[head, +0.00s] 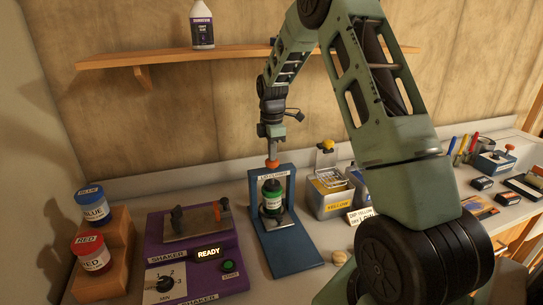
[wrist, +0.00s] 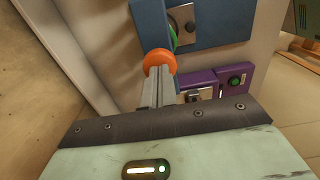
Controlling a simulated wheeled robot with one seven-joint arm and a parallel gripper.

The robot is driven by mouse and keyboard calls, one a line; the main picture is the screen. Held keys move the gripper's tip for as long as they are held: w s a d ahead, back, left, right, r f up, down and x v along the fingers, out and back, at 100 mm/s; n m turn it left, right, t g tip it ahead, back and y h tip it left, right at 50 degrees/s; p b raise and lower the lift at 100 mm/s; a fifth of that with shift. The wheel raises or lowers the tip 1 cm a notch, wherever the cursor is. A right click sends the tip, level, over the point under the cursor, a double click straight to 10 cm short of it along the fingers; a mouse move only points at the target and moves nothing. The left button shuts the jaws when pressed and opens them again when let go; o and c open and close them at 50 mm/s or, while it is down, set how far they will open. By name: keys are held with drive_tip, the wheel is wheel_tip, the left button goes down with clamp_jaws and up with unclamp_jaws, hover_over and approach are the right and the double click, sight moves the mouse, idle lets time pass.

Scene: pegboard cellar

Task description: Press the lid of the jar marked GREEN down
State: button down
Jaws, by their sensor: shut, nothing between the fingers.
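The green jar (head: 272,200) has a dark lid (head: 272,184) and stands upright in the blue lid closer (head: 291,247). An orange knob (head: 272,164) tops the closer, right above the jar. My gripper (head: 272,156) points down over this knob, its fingers shut and empty. In the wrist view my gripper (wrist: 160,78) has its tips at the orange knob (wrist: 159,62), seemingly touching it. A sliver of green (wrist: 173,38), likely the jar, shows past the knob. I cannot tell how far the lid sits down.
Left of the closer is the purple shaker (head: 185,285) with a READY display. Blue (head: 92,207) and red (head: 91,250) jars stand on wooden steps at far left. A yellow-labelled container (head: 330,194) stands right of the closer. A shelf (head: 160,60) with a bottle is above.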

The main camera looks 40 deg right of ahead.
drive_tip(key=shift+r+p, duration=0.9)
drive_tip(key=shift+r, duration=0.4)
wheel_tip(320, 180, up, 5)
drive_tip(key=p, duration=0.3)
drive_tip(key=shift+p, duration=0.4)
